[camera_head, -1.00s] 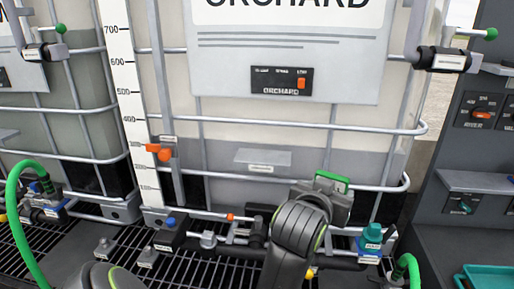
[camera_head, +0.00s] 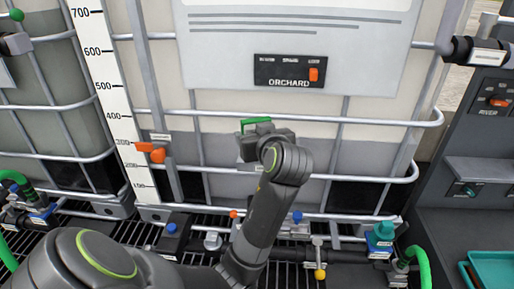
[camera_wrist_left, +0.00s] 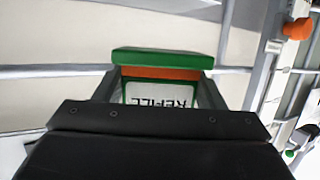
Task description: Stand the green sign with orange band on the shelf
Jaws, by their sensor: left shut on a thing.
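My left gripper (camera_head: 258,140) is in front of the tank, below its ORCHARD plate. It is shut on the green sign with orange band (camera_wrist_left: 163,60). In the left wrist view the sign sits between the fingers, with a green edge, an orange band and a white face reading REFILL upside down. In the head view only the sign's green edge (camera_head: 256,121) shows above the gripper. The small grey shelf seen earlier on the tank front is now hidden behind my gripper and arm. My right gripper is not in view.
Horizontal cage bars (camera_head: 350,123) cross the tank close to my gripper. An orange clamp (camera_head: 151,151) sits on the level scale to the left. Valves and pipes, with a teal knob (camera_head: 383,232), lie below. Another grey shelf (camera_head: 485,170) is on the dark panel at right.

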